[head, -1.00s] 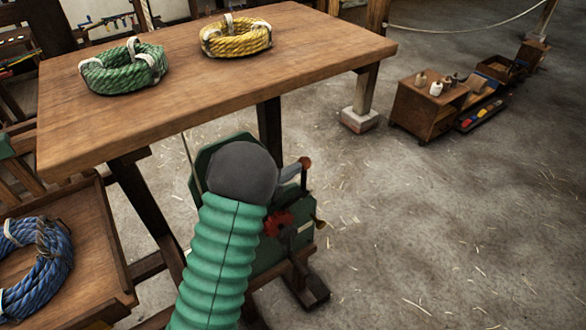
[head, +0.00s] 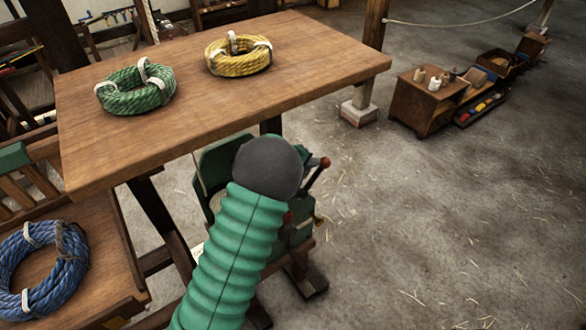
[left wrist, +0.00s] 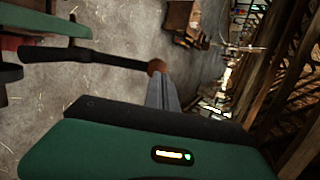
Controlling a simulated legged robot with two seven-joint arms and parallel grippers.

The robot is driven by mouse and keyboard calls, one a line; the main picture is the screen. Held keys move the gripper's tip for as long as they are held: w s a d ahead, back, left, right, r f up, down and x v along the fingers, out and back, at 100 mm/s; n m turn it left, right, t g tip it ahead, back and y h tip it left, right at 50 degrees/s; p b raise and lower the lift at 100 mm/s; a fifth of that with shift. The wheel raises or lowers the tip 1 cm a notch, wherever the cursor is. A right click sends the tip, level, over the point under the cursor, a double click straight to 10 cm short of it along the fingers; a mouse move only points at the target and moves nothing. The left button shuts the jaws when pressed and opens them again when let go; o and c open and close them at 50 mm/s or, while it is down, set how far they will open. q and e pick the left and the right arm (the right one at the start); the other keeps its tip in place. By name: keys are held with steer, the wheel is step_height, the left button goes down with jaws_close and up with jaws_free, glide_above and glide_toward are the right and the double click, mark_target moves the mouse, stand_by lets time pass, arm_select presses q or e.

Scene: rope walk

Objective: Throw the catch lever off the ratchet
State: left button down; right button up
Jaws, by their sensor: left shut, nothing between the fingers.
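The catch lever (head: 317,174) is a dark bar with a red knob, sticking up to the right from the green ratchet machine (head: 303,228) beside the table. My left arm (head: 235,245) hides much of the machine and its red part. In the left wrist view the lever (left wrist: 95,58) runs across from the left and ends in the reddish knob. My left gripper (left wrist: 162,92) is shut and empty, its fingertips right at the knob; I cannot tell whether they touch. My right gripper is not in view.
The wooden table (head: 200,110) above the machine carries a green rope coil (head: 135,95) and a yellow one (head: 238,58). A blue coil (head: 40,268) lies in a wooden tray at left. A low cabinet (head: 420,105) stands at right. The floor right of the machine is clear.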

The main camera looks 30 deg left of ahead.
mark_target(327, 160)
arm_select(q)
steer(key=w, duration=0.1)
steer(key=w+d+f+b, duration=0.1)
steer(key=w, duration=0.1)
steer(key=shift+d+f, duration=0.1)
steer(key=shift+d+b, duration=0.2)
steer(key=shift+b, duration=0.15)
stand_by(0.3)
steer(key=shift+s+a+r+b, duration=0.1)
steer(key=shift+s+r+b, duration=0.15)
steer(key=shift+b, duration=0.05)
steer(key=b+v, duration=0.2)
steer(key=v, duration=1.4)
steer(key=shift+a, duration=0.25)
steer(key=shift+s+d, duration=0.1)
steer(key=shift+s, duration=0.05)
